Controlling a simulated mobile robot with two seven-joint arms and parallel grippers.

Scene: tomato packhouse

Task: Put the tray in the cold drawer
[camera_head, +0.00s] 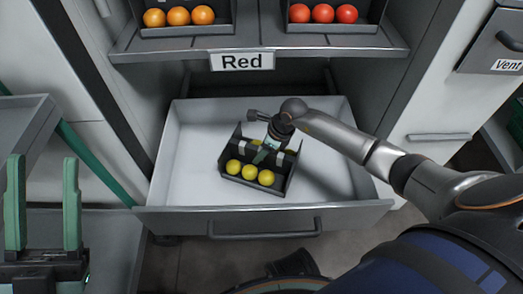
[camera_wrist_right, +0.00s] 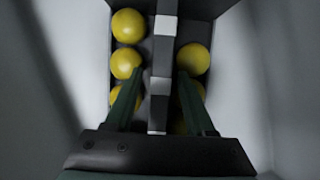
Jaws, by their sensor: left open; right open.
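The dark tray (camera_head: 254,188) holds several yellow tomatoes (camera_head: 249,172) and sits inside the open white cold drawer (camera_head: 190,135), turned a little. Its central handle wall with pale patches (camera_wrist_right: 160,85) shows in the right wrist view. My right gripper (camera_head: 268,152) is over the tray; in the right wrist view its open green fingers (camera_wrist_right: 158,100) stand on either side of the central handle. Whether they touch it I cannot tell. My left gripper (camera_head: 42,205) is open and empty at the lower left, away from the drawer.
Above the drawer, a shelf (camera_head: 150,50) labelled Red bears trays of orange (camera_head: 178,16) and red tomatoes (camera_head: 322,13). The drawer's front handle (camera_head: 265,230) faces me. A grey tray-like surface (camera_head: 25,130) stands at the left. The drawer floor around the tray is clear.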

